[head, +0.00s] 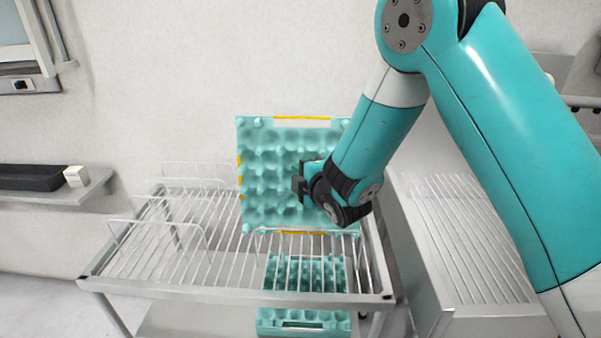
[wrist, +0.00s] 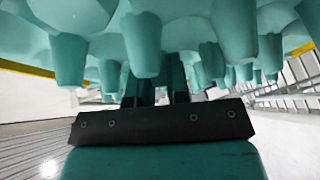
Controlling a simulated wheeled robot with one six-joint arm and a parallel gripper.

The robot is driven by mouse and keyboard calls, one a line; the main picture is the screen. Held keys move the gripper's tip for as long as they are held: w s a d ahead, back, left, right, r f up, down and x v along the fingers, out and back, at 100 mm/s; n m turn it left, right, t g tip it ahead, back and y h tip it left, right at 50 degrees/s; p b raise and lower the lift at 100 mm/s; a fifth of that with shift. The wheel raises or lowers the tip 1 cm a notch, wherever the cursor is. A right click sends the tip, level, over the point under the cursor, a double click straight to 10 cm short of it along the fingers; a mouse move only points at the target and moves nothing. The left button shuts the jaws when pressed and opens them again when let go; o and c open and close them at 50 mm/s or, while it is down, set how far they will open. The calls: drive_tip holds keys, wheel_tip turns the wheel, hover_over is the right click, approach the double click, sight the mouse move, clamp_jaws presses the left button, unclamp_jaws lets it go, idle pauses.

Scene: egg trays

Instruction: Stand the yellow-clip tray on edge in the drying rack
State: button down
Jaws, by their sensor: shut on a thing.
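The yellow-clip tray (head: 270,165) is a teal egg tray with yellow strips on its top, left and bottom edges. It stands upright on edge over the right part of the drying rack (head: 180,288). My gripper (head: 304,184) is shut on the tray from its right side in the head view. In the wrist view the tray's cups (wrist: 145,45) fill the top, with yellow edges at both sides, and my gripper (wrist: 160,85) reaches in among them. The tray's lower edge is near the rack's wires; I cannot tell whether it touches them.
Another teal tray (head: 303,320) lies on the shelf below the rack. Wire dividers (head: 160,238) stand on the rack's left, where the rack is empty. A ribbed metal counter (head: 455,240) is at the right. A wall shelf with a black bin (head: 32,178) and white box (head: 77,176) is at left.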

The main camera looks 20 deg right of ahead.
drive_tip(key=shift+f+b, duration=1.75)
drive_tip(key=shift+f, duration=0.6)
drive_tip(key=c, duration=1)
unclamp_jaws()
drive_tip(key=shift+s, duration=0.1)
drive_tip(key=b+v, duration=0.4)
drive_tip(key=v, duration=0.3)
drive_tip(key=shift+s+r+b, duration=0.15)
drive_tip(key=shift+s+b, duration=0.15)
drive_tip(key=shift+s, duration=0.05)
